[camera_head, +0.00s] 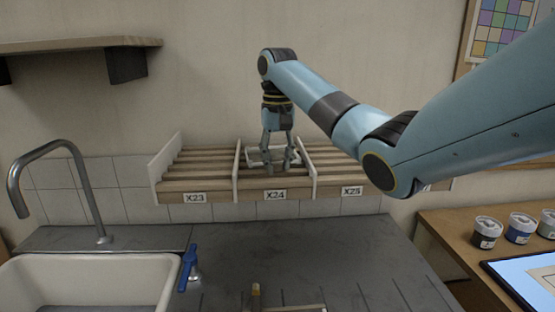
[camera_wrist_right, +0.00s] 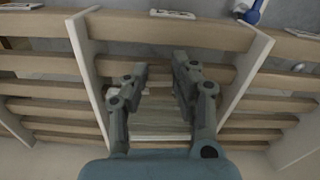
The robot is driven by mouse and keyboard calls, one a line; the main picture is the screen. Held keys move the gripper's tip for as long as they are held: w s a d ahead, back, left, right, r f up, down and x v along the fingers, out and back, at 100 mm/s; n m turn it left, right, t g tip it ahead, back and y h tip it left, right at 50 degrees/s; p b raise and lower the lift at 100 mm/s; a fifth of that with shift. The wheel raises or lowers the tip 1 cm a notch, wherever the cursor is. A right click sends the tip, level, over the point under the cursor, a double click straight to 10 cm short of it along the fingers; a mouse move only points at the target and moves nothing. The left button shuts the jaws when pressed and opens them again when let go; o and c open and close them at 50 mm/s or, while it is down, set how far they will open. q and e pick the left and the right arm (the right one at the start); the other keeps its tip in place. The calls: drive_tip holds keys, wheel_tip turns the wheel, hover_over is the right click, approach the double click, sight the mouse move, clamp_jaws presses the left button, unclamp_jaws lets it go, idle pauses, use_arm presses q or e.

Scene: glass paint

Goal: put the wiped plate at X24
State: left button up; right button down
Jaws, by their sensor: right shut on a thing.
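My right gripper (camera_head: 278,160) points down into the rack's middle slot, labelled X24 (camera_head: 275,195). In the right wrist view its two fingers (camera_wrist_right: 158,76) are closed in on a clear glass plate (camera_wrist_right: 160,122), which is hard to make out. The plate's pale edges (camera_head: 256,163) show around the fingers in the head view, low over the slats between the two white dividers. I cannot tell whether the plate touches the slats. My left gripper is not in view.
The wooden rack (camera_head: 210,186) has slots X23 (camera_head: 194,198) on the left and X25 (camera_head: 351,191) on the right, both bare where seen. A sink (camera_head: 100,268), a tap (camera_head: 70,150) and a blue-handled valve (camera_head: 189,262) stand left. Paint jars (camera_head: 487,233) stand right.

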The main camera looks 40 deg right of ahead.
drive_tip(key=shift+f, duration=0.15)
idle(0.7)
drive_tip(key=shift+c, duration=1.8)
unclamp_jaws()
